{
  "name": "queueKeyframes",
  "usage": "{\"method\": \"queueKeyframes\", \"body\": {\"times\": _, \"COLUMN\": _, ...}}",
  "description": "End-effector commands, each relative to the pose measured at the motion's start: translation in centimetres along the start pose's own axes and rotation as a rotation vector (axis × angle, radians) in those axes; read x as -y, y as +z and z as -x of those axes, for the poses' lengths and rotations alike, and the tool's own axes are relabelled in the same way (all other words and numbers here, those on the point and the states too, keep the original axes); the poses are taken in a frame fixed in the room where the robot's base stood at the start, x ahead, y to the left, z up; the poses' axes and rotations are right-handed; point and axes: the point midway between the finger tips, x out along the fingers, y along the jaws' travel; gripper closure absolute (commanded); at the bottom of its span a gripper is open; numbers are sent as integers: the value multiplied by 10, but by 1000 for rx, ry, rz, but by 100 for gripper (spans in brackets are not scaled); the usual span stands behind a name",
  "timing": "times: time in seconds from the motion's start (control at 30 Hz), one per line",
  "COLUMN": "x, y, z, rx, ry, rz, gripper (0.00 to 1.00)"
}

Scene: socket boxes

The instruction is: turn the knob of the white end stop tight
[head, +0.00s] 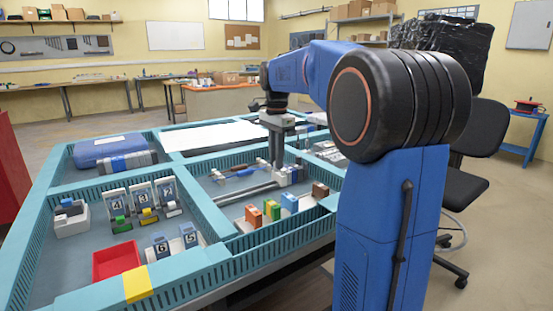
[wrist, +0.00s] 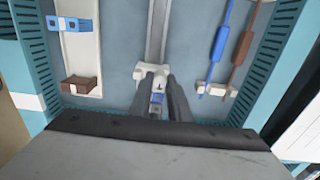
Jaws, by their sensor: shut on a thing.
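The white end stop (wrist: 148,73) sits at the near end of the grey rail (wrist: 157,35) in the wrist view. My gripper (wrist: 160,85) points down at it, its two dark fingers close together right at the end stop. The fingers are shut on what appears to be its knob, which they mostly hide. A small blue and white part (wrist: 157,98) shows between the fingers. In the head view my gripper (head: 277,163) reaches down beside the small white and grey parts (head: 290,175) at the rail's end. How tight the knob is cannot be seen.
A blue block (wrist: 70,23) and a brown block (wrist: 78,85) stand on a pale strip left of the rail. Blue and brown slender pieces (wrist: 220,45) lie to its right. Teal compartment walls (head: 232,245) and a red bin (head: 116,260) are nearby.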

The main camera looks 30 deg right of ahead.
Motion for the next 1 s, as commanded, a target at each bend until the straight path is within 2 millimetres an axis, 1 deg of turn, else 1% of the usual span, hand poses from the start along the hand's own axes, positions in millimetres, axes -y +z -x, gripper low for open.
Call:
{"method": "queueKeyframes", "body": {"times": 0.33, "x": 1, "y": 0, "z": 1, "rx": -1, "ry": -3, "rz": -2, "gripper": 100}}
{"method": "queueKeyframes", "body": {"times": 0.37, "x": 1, "y": 0, "z": 1, "rx": -1, "ry": -3, "rz": -2, "gripper": 79}}
{"method": "queueKeyframes", "body": {"times": 0.4, "x": 1, "y": 0, "z": 1, "rx": -1, "ry": -3, "rz": -1, "gripper": 75}}
{"method": "queueKeyframes", "body": {"times": 0.67, "x": 0, "y": 0, "z": 1, "rx": 0, "ry": -1, "rz": -1, "gripper": 75}}
{"method": "queueKeyframes", "body": {"times": 0.77, "x": 0, "y": 0, "z": 4, "rx": 0, "ry": -1, "rz": -1, "gripper": 75}}
{"method": "queueKeyframes", "body": {"times": 0.87, "x": 1, "y": 0, "z": 13, "rx": -1, "ry": -2, "rz": -1, "gripper": 75}}
{"method": "queueKeyframes", "body": {"times": 1.0, "x": 1, "y": 0, "z": 37, "rx": -1, "ry": -4, "rz": -1, "gripper": 75}}
